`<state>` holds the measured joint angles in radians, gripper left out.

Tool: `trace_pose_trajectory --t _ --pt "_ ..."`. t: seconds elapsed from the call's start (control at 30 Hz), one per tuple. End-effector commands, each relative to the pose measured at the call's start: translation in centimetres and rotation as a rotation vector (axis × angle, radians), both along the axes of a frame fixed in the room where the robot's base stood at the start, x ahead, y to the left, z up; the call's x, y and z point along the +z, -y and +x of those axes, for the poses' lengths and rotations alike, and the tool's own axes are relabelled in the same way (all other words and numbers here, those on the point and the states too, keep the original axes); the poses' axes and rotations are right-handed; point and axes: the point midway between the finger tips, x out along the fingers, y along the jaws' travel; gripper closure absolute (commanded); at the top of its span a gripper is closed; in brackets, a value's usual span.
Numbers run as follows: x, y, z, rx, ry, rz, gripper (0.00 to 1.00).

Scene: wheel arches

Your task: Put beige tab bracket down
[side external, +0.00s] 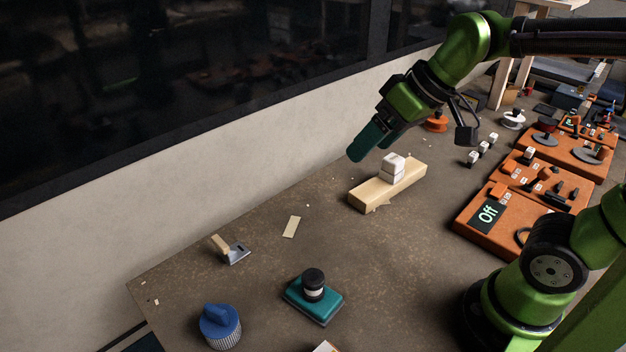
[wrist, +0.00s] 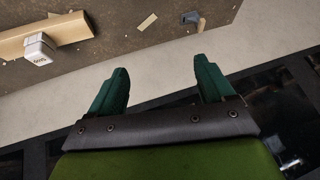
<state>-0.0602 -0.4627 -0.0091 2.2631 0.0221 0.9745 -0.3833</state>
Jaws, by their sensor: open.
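A bracket with an upright beige tab (side external: 219,243) on a grey metal foot stands on the table near the wall side, left of the middle in the side view.
A wooden block (side external: 376,193) with a white block on it lies below my gripper. A flat beige strip (side external: 291,227) lies nearby. A teal block with a black knob (side external: 313,292) and a blue knob (side external: 219,325) stand in front. Orange control boxes (side external: 487,218) stand right.

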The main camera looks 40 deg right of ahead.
Motion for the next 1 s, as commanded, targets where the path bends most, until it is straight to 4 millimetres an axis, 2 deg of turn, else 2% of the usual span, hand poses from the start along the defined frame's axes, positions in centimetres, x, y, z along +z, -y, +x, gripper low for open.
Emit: trace_pose_trajectory --t 0.03,0.1,0.2,0.3,1.0 --pt "-0.2 0.7 -1.6 -0.084 0.015 0.03 0.19" --pt "-0.7 1.4 -3.2 -0.19 0.025 0.071 0.19" --pt "-1.4 2.0 -4.7 -0.292 0.035 0.115 0.19" --pt "-1.7 2.3 -5.4 -0.344 0.041 0.138 0.19" --pt "-1.9 2.3 -5.5 -0.356 0.039 0.146 0.19"
